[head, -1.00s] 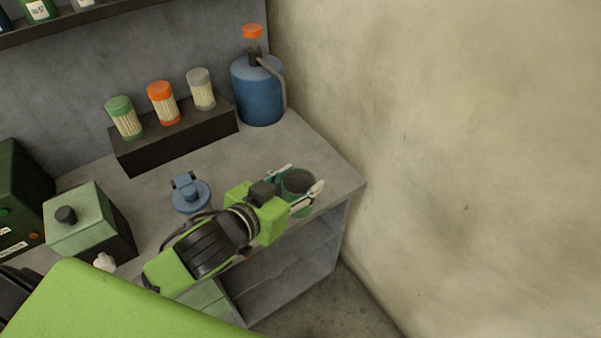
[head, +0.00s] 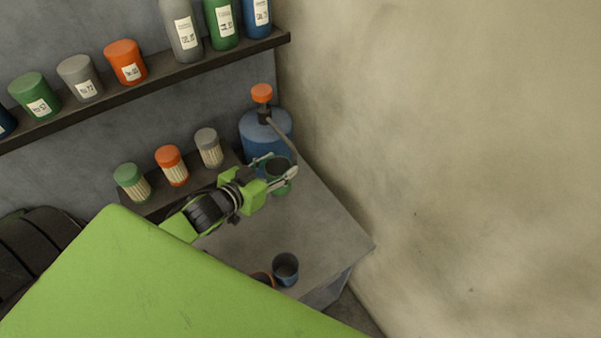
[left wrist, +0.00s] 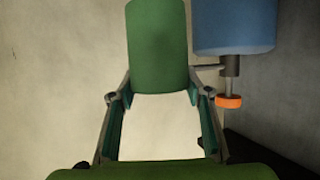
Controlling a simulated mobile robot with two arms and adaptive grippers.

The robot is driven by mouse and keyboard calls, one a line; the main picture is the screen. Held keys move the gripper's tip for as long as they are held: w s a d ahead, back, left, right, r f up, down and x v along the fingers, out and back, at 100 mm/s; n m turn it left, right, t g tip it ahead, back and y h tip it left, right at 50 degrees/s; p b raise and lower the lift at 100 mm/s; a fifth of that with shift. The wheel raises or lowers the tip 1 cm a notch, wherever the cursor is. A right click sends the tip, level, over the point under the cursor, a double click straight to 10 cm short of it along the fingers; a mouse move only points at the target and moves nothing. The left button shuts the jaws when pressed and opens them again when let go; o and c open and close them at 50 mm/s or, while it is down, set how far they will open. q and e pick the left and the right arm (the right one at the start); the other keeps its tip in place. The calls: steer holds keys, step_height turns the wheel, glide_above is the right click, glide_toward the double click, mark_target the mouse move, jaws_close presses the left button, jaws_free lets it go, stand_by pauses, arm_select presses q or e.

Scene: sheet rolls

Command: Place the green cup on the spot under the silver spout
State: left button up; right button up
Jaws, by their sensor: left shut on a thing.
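The green cup (head: 279,186) is in my left gripper (head: 279,167), whose two fingers close around its sides. In the head view it is at the near side of the blue jug (head: 257,135), overlapping its lower front. The jug has an orange knob (head: 262,92) and a grey, silver-like spout (head: 284,134) that reaches down its right side toward the cup. In the left wrist view the green cup (left wrist: 158,45) stands between the fingertips, and the jug (left wrist: 234,25) appears beside it. The spot under the spout cannot be made out. My right gripper is not in view.
A dark rack with several capped jars (head: 172,166) stands left of the jug. A wall shelf (head: 150,93) holds several bottles above. A blue cup (head: 286,268) and a partly hidden orange-rimmed thing stand at the counter's front. The right wall (head: 430,150) is close.

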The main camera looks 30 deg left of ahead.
arm_select(q)
steer(key=shift+w+a+f, duration=0.1)
steer(key=shift+a+f, duration=0.05)
steer(key=shift+f, duration=0.35)
steer(key=shift+w+a+f, duration=0.1)
steer(key=shift+a+f, duration=0.05)
steer(key=shift+f, duration=0.3)
steer(key=f, duration=0.6)
steer(key=shift+s+d+f, duration=0.2)
steer(key=shift+s, duration=0.1)
step_height(320, 180, down, 6)
steer(key=b, duration=0.5)
steer(key=shift+w+a+r, duration=0.1)
steer(key=shift+w+r, duration=0.05)
steer(key=shift+r, duration=0.1)
steer(key=w+b, duration=0.1)
steer(key=w, duration=0.1)
steer(key=w+b, duration=0.2)
steer(key=w, duration=0.1)
steer(key=w+d+b, duration=0.1)
steer(key=w, duration=0.2)
steer(key=shift+d+f+b, duration=0.1)
steer(key=shift+f+b, duration=0.2)
steer(key=shift+f, duration=0.25)
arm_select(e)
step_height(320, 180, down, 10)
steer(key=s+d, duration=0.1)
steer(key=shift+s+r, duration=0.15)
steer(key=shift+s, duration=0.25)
